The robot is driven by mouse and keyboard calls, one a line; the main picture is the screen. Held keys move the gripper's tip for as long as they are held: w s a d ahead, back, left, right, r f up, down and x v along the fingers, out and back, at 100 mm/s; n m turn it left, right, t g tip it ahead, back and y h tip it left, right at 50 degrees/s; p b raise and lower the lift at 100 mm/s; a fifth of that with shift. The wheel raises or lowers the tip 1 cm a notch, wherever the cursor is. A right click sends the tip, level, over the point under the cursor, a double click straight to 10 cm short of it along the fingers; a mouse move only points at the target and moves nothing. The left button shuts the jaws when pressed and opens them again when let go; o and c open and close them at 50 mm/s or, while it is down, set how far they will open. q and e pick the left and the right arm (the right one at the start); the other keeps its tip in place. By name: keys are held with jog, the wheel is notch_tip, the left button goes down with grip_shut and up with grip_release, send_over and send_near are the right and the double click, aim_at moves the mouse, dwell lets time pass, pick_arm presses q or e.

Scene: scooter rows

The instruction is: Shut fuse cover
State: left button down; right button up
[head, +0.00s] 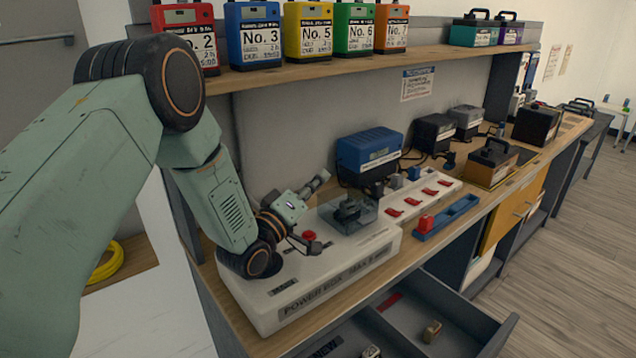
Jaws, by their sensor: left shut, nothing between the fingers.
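The white power box (345,262) lies on the workbench, with its name printed on the front. A smoky, see-through fuse cover (367,218) is on its top toward the right, with dark parts showing at it. I cannot tell whether the cover is fully down. My left gripper (316,184) is shut and empty. It is over the left part of the box, left of the cover, and looks apart from it. A red button (309,236) shows beside the gripper. My right gripper is not in view.
A white strip with red switches (437,187) and a blue tray (450,215) holding a red piece are right of the box. A blue charger (368,150) stands behind. A shelf (400,62) with numbered packs runs above. An open drawer (430,300) juts out below.

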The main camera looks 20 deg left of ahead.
pick_arm(q)
notch_tip(320, 180, up, 10)
jog(key=shift+f, duration=0.15)
jog(key=shift+s+f, duration=0.1)
dwell(0.3)
